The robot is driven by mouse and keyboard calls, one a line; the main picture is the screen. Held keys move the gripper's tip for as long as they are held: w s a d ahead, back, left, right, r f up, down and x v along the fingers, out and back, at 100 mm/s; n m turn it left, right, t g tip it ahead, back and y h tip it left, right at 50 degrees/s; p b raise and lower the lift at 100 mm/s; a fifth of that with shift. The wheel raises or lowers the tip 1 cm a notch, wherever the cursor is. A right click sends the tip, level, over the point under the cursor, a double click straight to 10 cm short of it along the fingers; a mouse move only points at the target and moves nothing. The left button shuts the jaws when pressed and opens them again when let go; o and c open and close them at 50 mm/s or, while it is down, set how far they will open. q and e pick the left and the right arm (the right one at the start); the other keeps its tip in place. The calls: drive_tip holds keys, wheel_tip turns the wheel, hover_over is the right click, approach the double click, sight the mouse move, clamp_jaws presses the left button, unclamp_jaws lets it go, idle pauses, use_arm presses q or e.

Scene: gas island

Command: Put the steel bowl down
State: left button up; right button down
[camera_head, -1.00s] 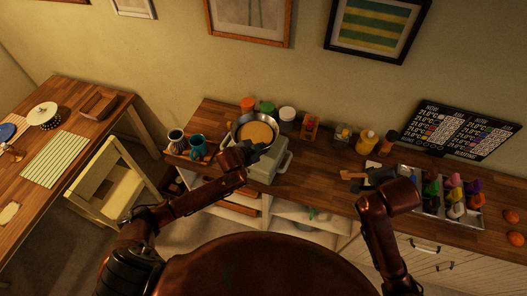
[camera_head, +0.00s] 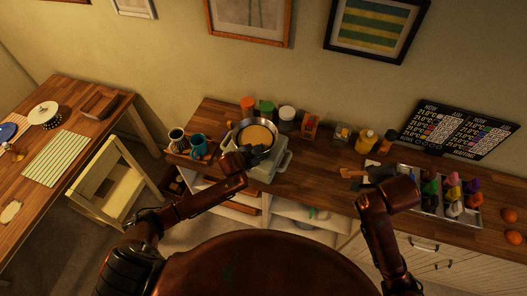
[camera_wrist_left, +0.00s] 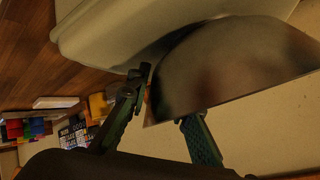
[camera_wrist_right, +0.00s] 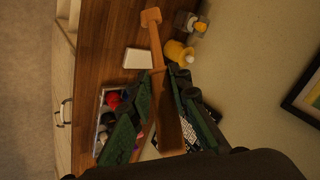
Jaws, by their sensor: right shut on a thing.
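The steel bowl (camera_head: 257,124), with a tan round inside, sits over the pale green appliance (camera_head: 282,160) on the counter; its underside is hidden. In the left wrist view the bowl's grey wall (camera_wrist_left: 235,65) fills the upper right. My left gripper (camera_head: 257,153) is at the bowl's near rim. Its fingers (camera_wrist_left: 165,97) are spread apart, one beside the wall and one partly hidden behind it. My right gripper (camera_wrist_right: 160,95) is shut on a brown wooden utensil (camera_wrist_right: 153,38), held over the counter at the right. The utensil also shows in the head view (camera_head: 352,173).
Two mugs (camera_head: 198,146) stand left of the appliance. Several jars (camera_head: 267,108) stand behind it. A yellow bottle (camera_head: 365,141) and a tray (camera_head: 407,172) of coloured items are further right. Counter between appliance and right gripper is mostly clear.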

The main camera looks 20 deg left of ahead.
use_arm(q)
drive_tip(key=shift+r, duration=0.15)
drive_tip(key=v, duration=1.2)
drive_tip(key=shift+b, duration=0.45)
